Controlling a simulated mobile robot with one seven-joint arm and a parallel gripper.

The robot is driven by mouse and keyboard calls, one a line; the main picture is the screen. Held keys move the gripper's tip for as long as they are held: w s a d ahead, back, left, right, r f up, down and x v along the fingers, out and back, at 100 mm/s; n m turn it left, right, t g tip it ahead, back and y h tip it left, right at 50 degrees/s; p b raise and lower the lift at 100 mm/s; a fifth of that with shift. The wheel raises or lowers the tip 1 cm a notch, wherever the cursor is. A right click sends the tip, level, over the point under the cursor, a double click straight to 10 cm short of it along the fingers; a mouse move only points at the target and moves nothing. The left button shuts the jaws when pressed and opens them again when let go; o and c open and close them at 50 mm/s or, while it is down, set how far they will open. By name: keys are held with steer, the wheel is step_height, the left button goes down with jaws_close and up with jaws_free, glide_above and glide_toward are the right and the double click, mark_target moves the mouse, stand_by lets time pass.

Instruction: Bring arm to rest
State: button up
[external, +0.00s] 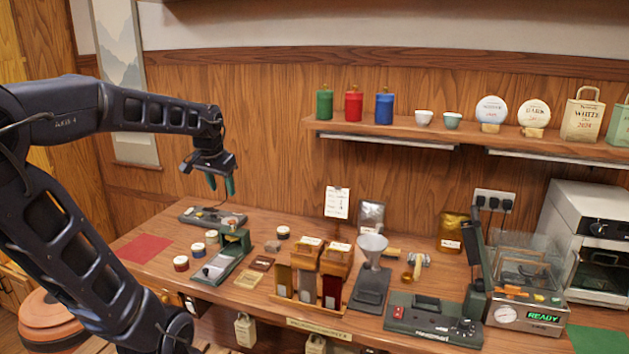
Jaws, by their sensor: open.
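My gripper (220,186) hangs from the end of my arm at the left of the external view. Its green-tipped fingers point down, apart and empty. It is in the air above the left back part of the wooden counter (150,262), higher than the things on it. A dark flat tray-like device (212,216) lies on the counter below it. My arm reaches up from the lower left and bends over toward the counter.
A red mat (144,247), small round tins (181,263) and a green press-like device (235,240) stand nearby. Dispensers (333,270), a funnel stand (371,285) and a machine reading READY (525,315) fill the right. A shelf (470,134) holds canisters (354,104), cups and bags.

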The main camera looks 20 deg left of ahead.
steer(key=s+d+f, duration=0.1)
steer(key=s+f, duration=0.1)
steer(key=s, duration=0.3)
steer(key=s+d+f+t, duration=0.1)
steer(key=s+d, duration=0.1)
steer(key=s, duration=0.4)
steer(key=shift+d+f+n+h, duration=0.2)
steer(key=shift+f+n+h, duration=0.1)
steer(key=shift+f+n, duration=0.1)
